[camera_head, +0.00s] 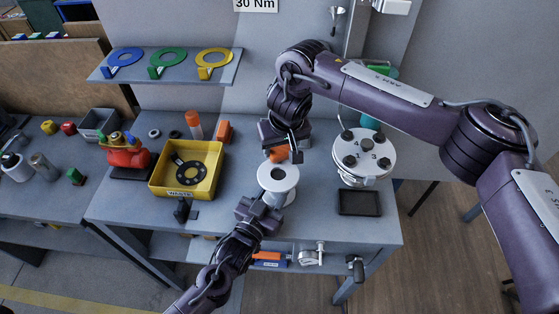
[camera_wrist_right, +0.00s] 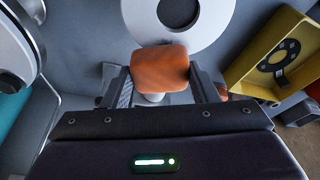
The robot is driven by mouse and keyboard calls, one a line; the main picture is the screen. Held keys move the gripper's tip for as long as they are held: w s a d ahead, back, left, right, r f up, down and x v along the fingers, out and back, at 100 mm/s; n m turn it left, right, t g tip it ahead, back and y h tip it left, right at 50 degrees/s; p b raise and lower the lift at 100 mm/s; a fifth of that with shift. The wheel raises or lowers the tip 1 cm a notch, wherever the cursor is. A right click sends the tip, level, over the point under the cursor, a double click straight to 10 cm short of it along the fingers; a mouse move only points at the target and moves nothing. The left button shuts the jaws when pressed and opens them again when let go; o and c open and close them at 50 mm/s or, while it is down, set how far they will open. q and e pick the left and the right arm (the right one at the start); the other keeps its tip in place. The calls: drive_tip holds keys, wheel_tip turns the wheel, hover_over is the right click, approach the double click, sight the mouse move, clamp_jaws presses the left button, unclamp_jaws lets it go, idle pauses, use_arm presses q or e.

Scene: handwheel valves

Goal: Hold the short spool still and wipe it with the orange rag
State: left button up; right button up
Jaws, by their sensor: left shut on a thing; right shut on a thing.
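The short spool (camera_head: 285,172), pale with a round flange and a dark central hole, stands at the front middle of the table. Its flange also shows in the right wrist view (camera_wrist_right: 212,28). My left gripper (camera_head: 266,203) is shut on the spool's near side, partly hiding it. My right gripper (camera_head: 281,150) is at the spool's far side, shut on the orange rag (camera_head: 277,155). In the right wrist view the rag (camera_wrist_right: 160,68) sits between the two fingers and overlaps the flange's edge. I cannot tell whether it touches the spool.
A yellow waste bin (camera_head: 158,186) holding a black ring stands left of the spool. A white round flange with numbered bolts (camera_head: 378,142) and a black tray (camera_head: 360,203) are to the right. An orange-topped bottle (camera_head: 194,124) stands behind the bin.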

drive_tip(key=shift+f, duration=0.15)
drive_tip(key=shift+s, duration=2)
drive_tip(key=shift+w, duration=0.1)
drive_tip(key=shift+w, duration=1.95)
drive_tip(key=shift+r, duration=3.6)
drive_tip(key=shift+f, duration=0.15)
